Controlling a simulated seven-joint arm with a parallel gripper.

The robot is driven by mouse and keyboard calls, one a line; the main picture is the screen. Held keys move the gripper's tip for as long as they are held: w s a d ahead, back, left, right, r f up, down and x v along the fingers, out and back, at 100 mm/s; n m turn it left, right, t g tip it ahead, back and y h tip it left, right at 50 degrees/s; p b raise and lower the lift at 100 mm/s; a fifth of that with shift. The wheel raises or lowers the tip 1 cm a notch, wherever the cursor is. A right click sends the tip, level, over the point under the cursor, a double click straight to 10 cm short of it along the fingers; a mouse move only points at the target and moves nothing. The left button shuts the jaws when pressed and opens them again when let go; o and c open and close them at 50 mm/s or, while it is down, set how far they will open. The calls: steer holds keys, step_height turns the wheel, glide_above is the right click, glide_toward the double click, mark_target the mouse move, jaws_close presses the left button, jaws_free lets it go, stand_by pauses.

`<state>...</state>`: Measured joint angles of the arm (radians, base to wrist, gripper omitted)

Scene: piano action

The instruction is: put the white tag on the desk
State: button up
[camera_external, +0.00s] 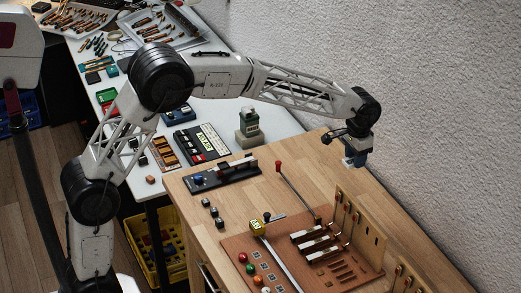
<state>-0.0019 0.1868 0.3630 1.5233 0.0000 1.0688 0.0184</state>
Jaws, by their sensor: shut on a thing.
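My gripper (354,161) points down over the back right part of the wooden desk (300,152), near the wall. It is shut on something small. A pale bit shows at its tips and looks like the white tag, but it is mostly hidden and too small to make out clearly. I cannot tell whether it touches the desk top. No other white tag stands out on the desk.
A white table (285,122) with tools adjoins behind.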

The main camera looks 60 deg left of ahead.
steer(key=shift+d+r, duration=0.1)
steer(key=shift+d, duration=0.1)
stand_by(0.6)
steer(key=d+f+m, duration=0.1)
steer(key=d+m, duration=1.1)
steer(key=m, duration=0.5)
steer(key=shift+s+f+m, duration=0.3)
steer(key=shift+s+m, duration=0.05)
steer(key=shift+m, duration=0.05)
step_height(320, 180, down, 13)
steer(key=shift+r, duration=0.1)
stand_by(0.4)
